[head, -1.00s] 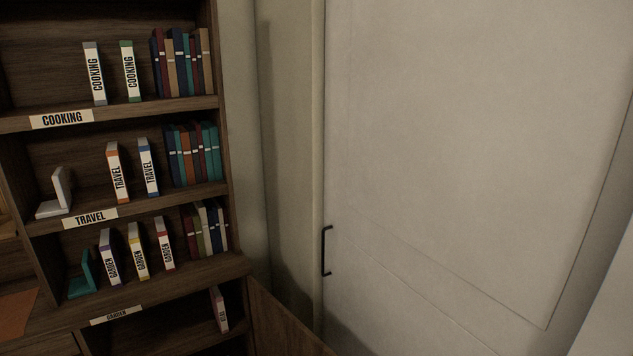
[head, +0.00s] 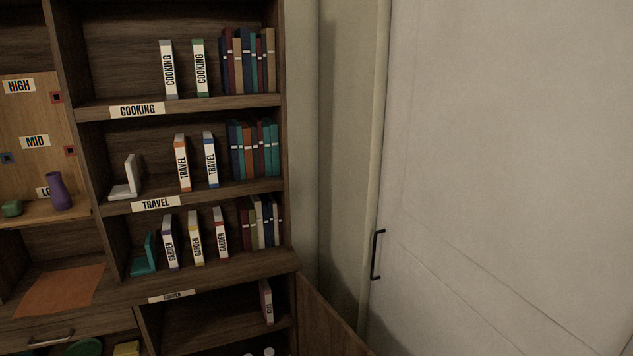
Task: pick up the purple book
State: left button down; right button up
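The purple book (head: 170,243) is a white-spined GARDEN book with purple ends. It stands on the lowest labelled shelf in the head view, left of a yellow-ended GARDEN book (head: 195,239) and a red-ended one (head: 220,231). A teal bookend (head: 146,258) stands to its left, with a small gap. Neither of my grippers is in view.
The TRAVEL shelf (head: 230,191) and COOKING shelf (head: 220,103) above hold more books. An open cabinet door (head: 325,318) juts out below right. An orange mat (head: 62,291) and purple vase (head: 58,192) are at left. A door with a black handle (head: 376,255) is at right.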

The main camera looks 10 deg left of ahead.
aim_at(168, 231)
jog(key=u, duration=1.7)
